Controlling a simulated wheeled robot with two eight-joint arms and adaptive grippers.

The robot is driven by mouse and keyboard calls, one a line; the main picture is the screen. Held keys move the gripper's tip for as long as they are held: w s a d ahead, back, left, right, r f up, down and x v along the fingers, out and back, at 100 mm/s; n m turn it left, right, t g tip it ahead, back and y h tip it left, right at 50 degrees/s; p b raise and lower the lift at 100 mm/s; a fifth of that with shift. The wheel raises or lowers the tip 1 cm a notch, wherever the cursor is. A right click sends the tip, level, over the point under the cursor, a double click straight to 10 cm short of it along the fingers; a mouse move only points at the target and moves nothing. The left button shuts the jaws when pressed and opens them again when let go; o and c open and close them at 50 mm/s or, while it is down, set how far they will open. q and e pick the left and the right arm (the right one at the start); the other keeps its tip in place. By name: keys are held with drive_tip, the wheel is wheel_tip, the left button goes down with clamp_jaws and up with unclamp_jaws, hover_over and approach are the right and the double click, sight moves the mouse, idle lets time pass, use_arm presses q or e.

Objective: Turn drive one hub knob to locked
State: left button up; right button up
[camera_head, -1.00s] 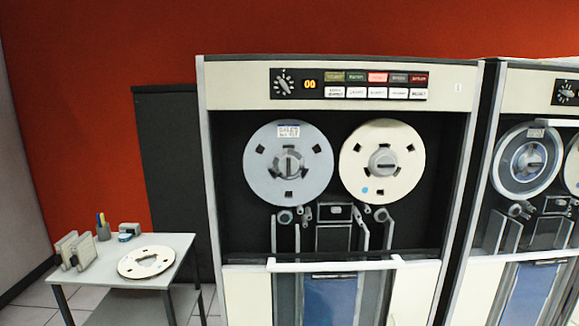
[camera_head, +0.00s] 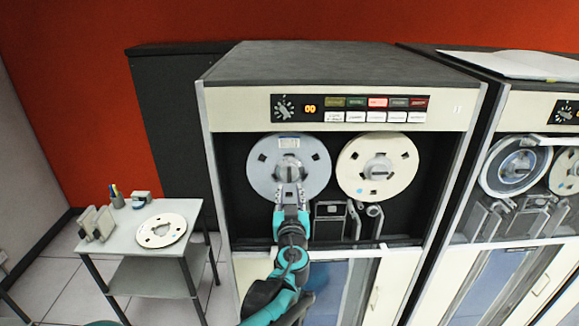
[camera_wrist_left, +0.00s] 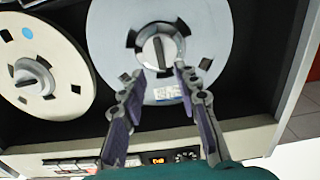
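Drive one is the cream cabinet (camera_head: 240,124) with two reels. Its left, blue-grey reel (camera_head: 258,178) has a round hub knob (camera_head: 288,168) at its centre; the knob also shows in the left wrist view (camera_wrist_left: 158,52), with an upright bar on it in that picture. My left gripper (camera_head: 289,188) is just below the knob in the head view. In the left wrist view the gripper (camera_wrist_left: 166,82) has its fingers apart, with the tips near the hub and nothing between them. I cannot tell whether the tips touch the reel. My right gripper is not in view.
A cream reel (camera_head: 352,178) with its own hub sits right of the blue-grey one. A control strip (camera_head: 350,108) runs above both. A second drive (camera_head: 520,122) stands at right. A small table (camera_head: 120,238) with a loose reel (camera_head: 160,231) stands at left.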

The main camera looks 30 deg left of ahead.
sight(289, 176)
use_arm(q)
drive_tip(key=x, duration=0.7)
drive_tip(key=shift+w+a, duration=0.1)
drive_tip(key=shift+c, duration=0.3)
clamp_jaws()
